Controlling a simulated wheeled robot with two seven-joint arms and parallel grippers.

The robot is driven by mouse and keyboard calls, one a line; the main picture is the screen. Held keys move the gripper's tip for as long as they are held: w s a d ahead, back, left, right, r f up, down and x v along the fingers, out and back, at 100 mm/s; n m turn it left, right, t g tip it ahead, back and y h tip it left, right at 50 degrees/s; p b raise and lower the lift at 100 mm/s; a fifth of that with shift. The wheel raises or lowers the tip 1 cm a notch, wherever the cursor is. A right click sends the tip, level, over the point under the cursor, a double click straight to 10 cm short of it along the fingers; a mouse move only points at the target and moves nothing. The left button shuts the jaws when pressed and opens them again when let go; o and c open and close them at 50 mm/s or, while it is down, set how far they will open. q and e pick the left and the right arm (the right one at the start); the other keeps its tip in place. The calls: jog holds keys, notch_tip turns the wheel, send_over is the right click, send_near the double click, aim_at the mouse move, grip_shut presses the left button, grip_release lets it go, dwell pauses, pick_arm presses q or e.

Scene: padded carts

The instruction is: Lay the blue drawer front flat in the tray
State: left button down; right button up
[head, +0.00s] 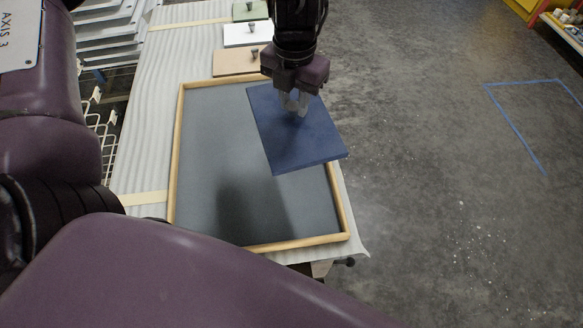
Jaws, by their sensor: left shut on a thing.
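The blue drawer front (292,140) is a flat square panel seen from above in the head view. My left gripper (296,108) is shut on it near its middle; the gripper hides the knob or part it grips. The panel is held roughly level above the right part of the tray (256,245), and a dark shadow lies on the tray floor to its lower left. The tray has a grey floor and a low wooden rim. The panel's right corner reaches over the tray's right rim. My right gripper is not in view.
Tan (236,62), white (240,38) and green (252,12) drawer fronts with knobs lie in a row behind the tray on the padded cart (165,90). A wire rack (100,115) stands at the left. Open concrete floor lies to the right.

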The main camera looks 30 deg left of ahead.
pick_arm(q)
jog(key=shift+a+m, duration=0.2)
jog(key=shift+m, duration=0.2)
jog(key=shift+a+f, duration=0.1)
jog(key=shift+f, duration=0.15)
jog(key=shift+m, duration=0.3)
notch_tip(320, 180, down, 17)
jog(key=b, duration=0.2)
jog(key=shift+r+b, duration=0.2)
jog(key=shift+b, duration=0.1)
notch_tip(320, 180, down, 3)
jog(key=shift+r, duration=0.1)
